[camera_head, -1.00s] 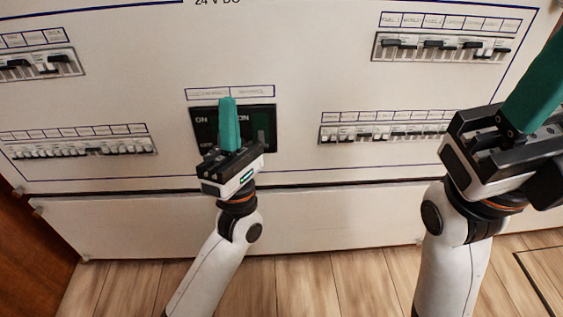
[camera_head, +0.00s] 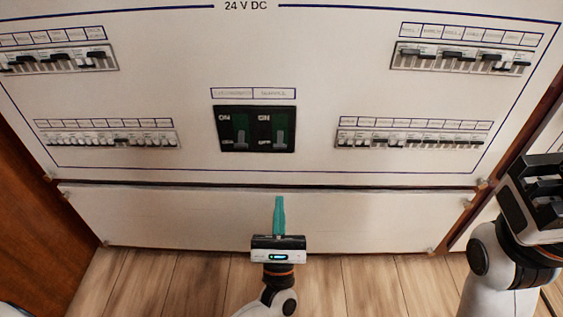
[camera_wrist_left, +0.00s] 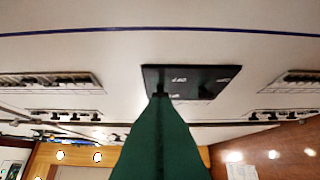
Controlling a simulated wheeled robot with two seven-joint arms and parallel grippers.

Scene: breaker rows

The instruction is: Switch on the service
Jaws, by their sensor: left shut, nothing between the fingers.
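A black switch panel (camera_head: 255,148) sits mid-board under two small label boxes (camera_head: 253,93) whose words I cannot read surely. It holds a left switch (camera_head: 241,138) and a right switch (camera_head: 279,137), each marked ON at top and OFF below. Both levers appear low, toward OFF. My left gripper (camera_head: 278,200) is shut and empty, below the panel and apart from it. The left wrist view shows its green fingers (camera_wrist_left: 160,130) in front of the black panel (camera_wrist_left: 205,82). My right gripper (camera_head: 545,170) is at the right edge, its fingers not clearly visible.
Breaker rows flank the panel: upper left (camera_head: 60,59), upper right (camera_head: 460,59), lower left (camera_head: 110,140) and lower right (camera_head: 412,140). Their labels are unreadable. A plain white lower board (camera_head: 180,215) and a wood floor (camera_head: 180,285) lie below. Brown wood stands at the left.

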